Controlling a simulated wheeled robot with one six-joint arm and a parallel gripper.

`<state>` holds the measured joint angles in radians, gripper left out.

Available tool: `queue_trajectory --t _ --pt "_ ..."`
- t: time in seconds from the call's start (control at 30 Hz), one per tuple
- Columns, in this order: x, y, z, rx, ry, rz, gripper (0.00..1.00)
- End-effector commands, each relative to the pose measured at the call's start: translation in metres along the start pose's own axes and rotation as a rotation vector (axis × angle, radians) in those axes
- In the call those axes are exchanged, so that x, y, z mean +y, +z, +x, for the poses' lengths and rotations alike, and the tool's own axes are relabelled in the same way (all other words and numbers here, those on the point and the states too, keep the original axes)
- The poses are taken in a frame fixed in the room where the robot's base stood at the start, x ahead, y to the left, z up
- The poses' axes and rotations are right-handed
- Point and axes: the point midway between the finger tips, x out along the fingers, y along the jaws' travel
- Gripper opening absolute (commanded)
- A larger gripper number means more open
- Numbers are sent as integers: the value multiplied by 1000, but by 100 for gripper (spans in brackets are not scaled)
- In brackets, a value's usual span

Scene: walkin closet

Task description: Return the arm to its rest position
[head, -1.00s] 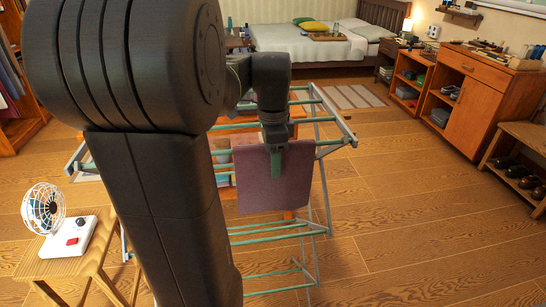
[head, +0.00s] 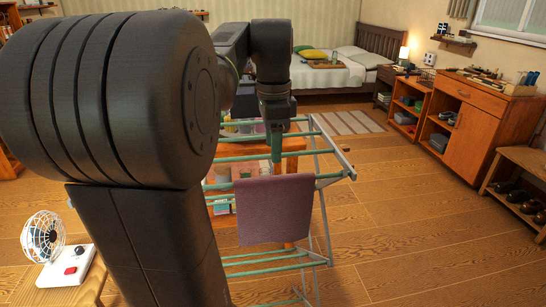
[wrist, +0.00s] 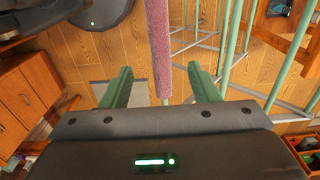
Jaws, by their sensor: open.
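My gripper (head: 276,146) points down above the drying rack (head: 262,256) in the head view. In the wrist view its two green fingers (wrist: 161,88) stand wide apart, with nothing held between them. A mauve cloth (head: 275,209) hangs over a rail of the rack, just below the fingers. In the wrist view the cloth (wrist: 159,45) shows edge-on as a narrow strip ahead of the gap between the fingers. My arm fills the left of the head view and hides part of the rack.
A small white fan (head: 43,236) stands on a wooden stool (head: 88,289) at the left. A bed (head: 325,72) is at the back. A wooden cabinet (head: 470,140) and a shoe bench (head: 519,170) line the right. The floor (head: 400,215) right of the rack is clear.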

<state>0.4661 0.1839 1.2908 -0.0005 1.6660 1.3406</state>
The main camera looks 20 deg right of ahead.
Motion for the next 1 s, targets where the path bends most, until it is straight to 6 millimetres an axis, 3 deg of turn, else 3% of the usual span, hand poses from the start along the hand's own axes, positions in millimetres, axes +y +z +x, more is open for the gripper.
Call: queue_trajectory --t 0.37,0.57,1.0 --pt "0 0 -6 0 1 0 55" --pt "0 0 2 0 2 0 55" --pt "1 0 83 -1 4 0 55"
